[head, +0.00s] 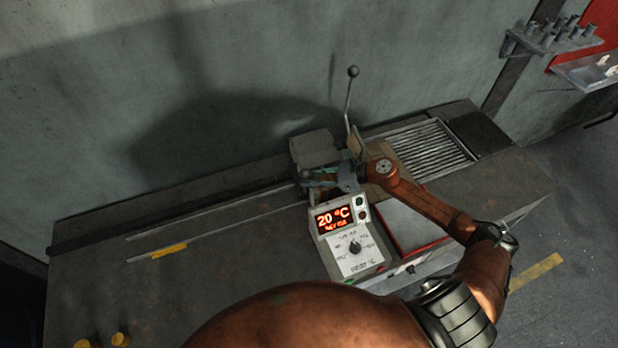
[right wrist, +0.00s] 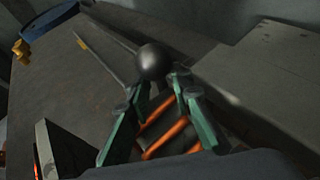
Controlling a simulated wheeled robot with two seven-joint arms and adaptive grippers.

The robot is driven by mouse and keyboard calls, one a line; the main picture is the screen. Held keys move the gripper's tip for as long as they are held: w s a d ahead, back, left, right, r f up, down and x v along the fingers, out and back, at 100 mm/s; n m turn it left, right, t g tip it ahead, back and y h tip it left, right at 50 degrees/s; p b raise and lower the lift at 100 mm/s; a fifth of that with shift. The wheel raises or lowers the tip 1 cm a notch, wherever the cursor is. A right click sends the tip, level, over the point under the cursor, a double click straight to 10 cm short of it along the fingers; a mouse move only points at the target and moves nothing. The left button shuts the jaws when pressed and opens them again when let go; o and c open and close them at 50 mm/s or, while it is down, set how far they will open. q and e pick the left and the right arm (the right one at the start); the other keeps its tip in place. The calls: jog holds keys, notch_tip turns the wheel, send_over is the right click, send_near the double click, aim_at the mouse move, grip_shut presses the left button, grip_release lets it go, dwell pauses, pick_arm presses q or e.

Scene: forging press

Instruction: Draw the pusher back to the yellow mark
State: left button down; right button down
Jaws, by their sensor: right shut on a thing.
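The pusher's dark round knob (right wrist: 152,61) shows at my right fingertips in the right wrist view. My right gripper (head: 318,178) reaches it from the right, beside the grey block (head: 315,147), and is shut on the knob; the gripper also shows in the right wrist view (right wrist: 154,92). The pusher's body is mostly hidden by the gripper. The yellow mark (head: 169,250) lies by the front rail, well to the left of the gripper. My left gripper is not in view.
Two rails (head: 215,208) run left along the bench (head: 80,285), with clear room between them. A control box (head: 349,238) reading 20 °C stands close in front of the gripper. A ball-topped lever (head: 348,98) rises behind. Yellow pieces (head: 120,339) lie at the near left edge.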

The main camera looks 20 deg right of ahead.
jog(key=shift+w+r, duration=0.1)
jog(key=shift+r, duration=0.1)
jog(key=a, duration=0.5)
jog(key=shift+w+a+r, duration=0.15)
jog(key=shift+w+r, duration=0.05)
jog(key=shift+w, duration=0.1)
jog(key=c, duration=2.2)
grip_release()
jog(key=shift+d, duration=0.35)
jog(key=shift+o, duration=0.9)
jog(key=shift+a+r, duration=0.15)
jog(key=shift+s, duration=0.15)
